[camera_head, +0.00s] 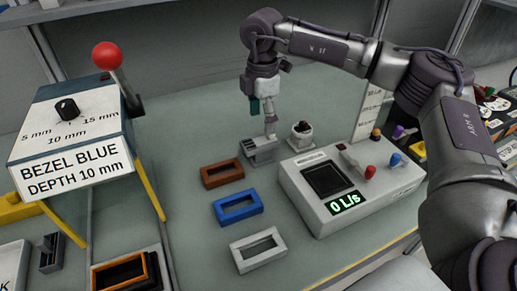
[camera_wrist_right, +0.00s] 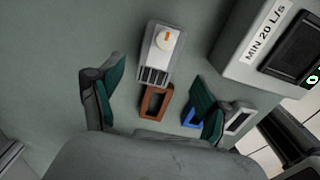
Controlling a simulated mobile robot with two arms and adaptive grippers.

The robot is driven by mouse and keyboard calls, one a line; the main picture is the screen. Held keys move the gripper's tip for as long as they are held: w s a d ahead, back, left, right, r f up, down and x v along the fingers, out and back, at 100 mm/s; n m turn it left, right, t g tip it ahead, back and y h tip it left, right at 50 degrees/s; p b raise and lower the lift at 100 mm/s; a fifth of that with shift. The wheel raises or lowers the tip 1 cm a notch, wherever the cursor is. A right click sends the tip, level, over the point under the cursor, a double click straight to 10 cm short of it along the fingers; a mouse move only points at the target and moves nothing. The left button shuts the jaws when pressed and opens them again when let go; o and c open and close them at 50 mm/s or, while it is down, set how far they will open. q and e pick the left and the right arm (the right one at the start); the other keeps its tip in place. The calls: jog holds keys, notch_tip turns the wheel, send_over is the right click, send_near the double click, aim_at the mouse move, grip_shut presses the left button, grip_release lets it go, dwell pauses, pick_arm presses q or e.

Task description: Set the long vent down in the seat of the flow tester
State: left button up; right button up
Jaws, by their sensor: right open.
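A grey slatted piece with an upright stem, which looks to be the long vent (camera_head: 259,153), stands on the bench left of the flow tester. In the right wrist view the vent (camera_wrist_right: 153,74) shows its slats and a white round top with an orange mark. The flow tester (camera_head: 315,205) is a pale box with a dark square seat (camera_head: 327,180) in its top and a green "0 L/s" readout. My right gripper (camera_head: 262,108) is over the vent, open and empty, with green finger pads apart in the right wrist view (camera_wrist_right: 158,78). My left gripper is not in view.
Brown (camera_head: 222,173), blue (camera_head: 238,207) and white (camera_head: 258,249) frames lie in a row left of the tester. A small pot (camera_head: 301,135) stands behind it. A bezel sign box (camera_head: 70,130) stands at left.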

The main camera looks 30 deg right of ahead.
aim_at(260, 141)
notch_tip(260, 141, down, 4)
jog(key=shift+w+f, duration=0.15)
jog(key=shift+f, duration=0.5)
jog(key=f, duration=0.2)
jog(key=f+p, duration=0.1)
jog(key=f, duration=0.1)
jog(key=shift+a+f, duration=0.2)
jog(key=shift+f, duration=0.2)
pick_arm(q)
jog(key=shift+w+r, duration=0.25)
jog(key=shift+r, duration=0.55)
pick_arm(e)
jog(key=shift+c, duration=1)
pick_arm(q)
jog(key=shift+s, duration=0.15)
pick_arm(e)
jog(key=c, duration=1)
